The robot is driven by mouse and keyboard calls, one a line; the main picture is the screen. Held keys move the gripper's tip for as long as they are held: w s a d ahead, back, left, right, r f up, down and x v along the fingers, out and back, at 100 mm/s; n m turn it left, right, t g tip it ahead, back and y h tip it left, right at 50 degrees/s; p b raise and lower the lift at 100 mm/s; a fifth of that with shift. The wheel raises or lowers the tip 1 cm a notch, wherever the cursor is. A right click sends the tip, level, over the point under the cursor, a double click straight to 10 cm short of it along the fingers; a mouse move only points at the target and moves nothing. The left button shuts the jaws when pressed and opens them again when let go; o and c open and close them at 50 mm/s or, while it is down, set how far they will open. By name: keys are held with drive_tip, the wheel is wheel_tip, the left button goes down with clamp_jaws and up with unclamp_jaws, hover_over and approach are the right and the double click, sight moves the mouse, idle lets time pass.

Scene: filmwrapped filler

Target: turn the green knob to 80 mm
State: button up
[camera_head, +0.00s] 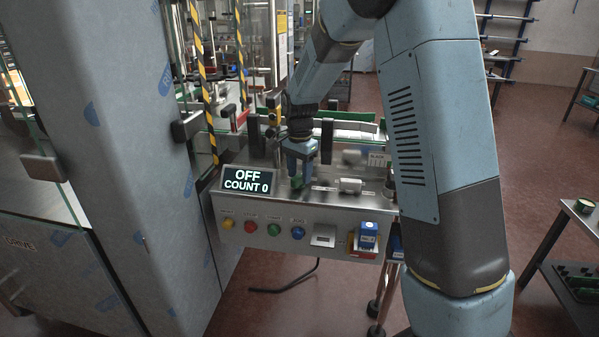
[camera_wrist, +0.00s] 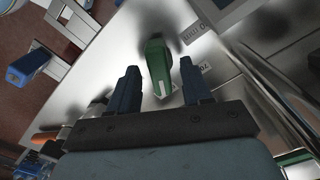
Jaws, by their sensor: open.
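The green knob (camera_wrist: 157,62) is a long, narrow grip on the steel panel top. In the wrist view it lies between the two blue fingers of my gripper (camera_wrist: 159,66), with a visible gap on each side. A white pointer mark shows near the knob's lower end. Small printed labels (camera_wrist: 205,68) lie beside the right finger, but the scale value at the pointer cannot be read surely. In the head view my gripper (camera_head: 298,172) points down over the panel, and the green knob (camera_head: 296,183) shows partly beneath it. My gripper is open.
A display (camera_head: 247,181) on the panel reads "OFF COUNT 0". Yellow, red, green and blue buttons (camera_head: 273,230) line the front face. A white part (camera_head: 350,186) stands right of my gripper, and a blue box (camera_head: 368,235) sits at the front right. Guide rails stand behind.

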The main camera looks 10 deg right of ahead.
drive_tip(key=shift+c, duration=0.4)
clamp_jaws()
